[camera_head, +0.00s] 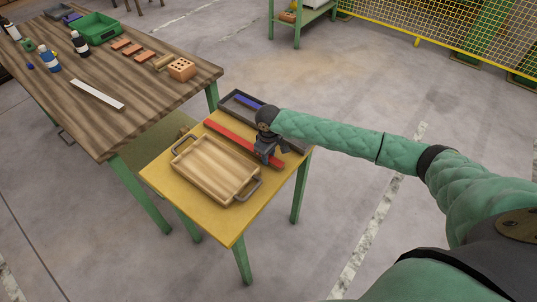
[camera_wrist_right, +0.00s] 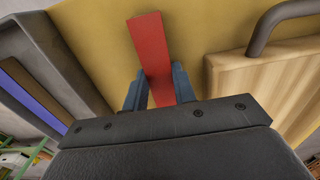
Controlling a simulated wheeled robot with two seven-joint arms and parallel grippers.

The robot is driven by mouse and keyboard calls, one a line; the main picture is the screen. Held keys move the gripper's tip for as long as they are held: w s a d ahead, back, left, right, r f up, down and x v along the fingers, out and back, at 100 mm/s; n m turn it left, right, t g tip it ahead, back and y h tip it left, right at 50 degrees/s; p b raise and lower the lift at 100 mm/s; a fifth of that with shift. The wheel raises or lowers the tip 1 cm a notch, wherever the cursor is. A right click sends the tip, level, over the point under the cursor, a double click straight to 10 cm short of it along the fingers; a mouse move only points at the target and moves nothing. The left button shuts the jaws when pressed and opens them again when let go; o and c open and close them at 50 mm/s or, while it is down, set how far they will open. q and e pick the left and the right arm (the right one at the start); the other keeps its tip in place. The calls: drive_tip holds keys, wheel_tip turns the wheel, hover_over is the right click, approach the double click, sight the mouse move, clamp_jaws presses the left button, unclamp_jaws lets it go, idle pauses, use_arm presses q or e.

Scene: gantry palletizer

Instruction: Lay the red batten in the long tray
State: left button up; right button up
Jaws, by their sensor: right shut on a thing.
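The red batten (camera_head: 229,138) lies lengthwise between the wooden tray and the dark long tray (camera_head: 234,108), above or on the yellow table; I cannot tell whether it touches the top. My right gripper (camera_head: 268,158) is shut on the batten near its near end. In the right wrist view, the red batten (camera_wrist_right: 151,50) sticks out between the blue fingers (camera_wrist_right: 157,90). The long tray (camera_wrist_right: 62,62) is to the left there, with a blue strip (camera_wrist_right: 30,105) and a brown strip in it. My arm hides part of this tray in the head view. My left gripper is not in view.
A wooden tray with dark handles (camera_head: 215,168) sits close beside the batten on the yellow table (camera_head: 236,222). A brown workbench (camera_head: 130,85) stands at left with a green crate (camera_head: 93,27), bottles, a white strip and bricks. Open floor lies to the right.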

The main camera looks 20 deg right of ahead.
drive_tip(key=o, duration=1.1)
drive_tip(key=shift+c, duration=0.2)
drive_tip(key=shift+r, duration=0.1)
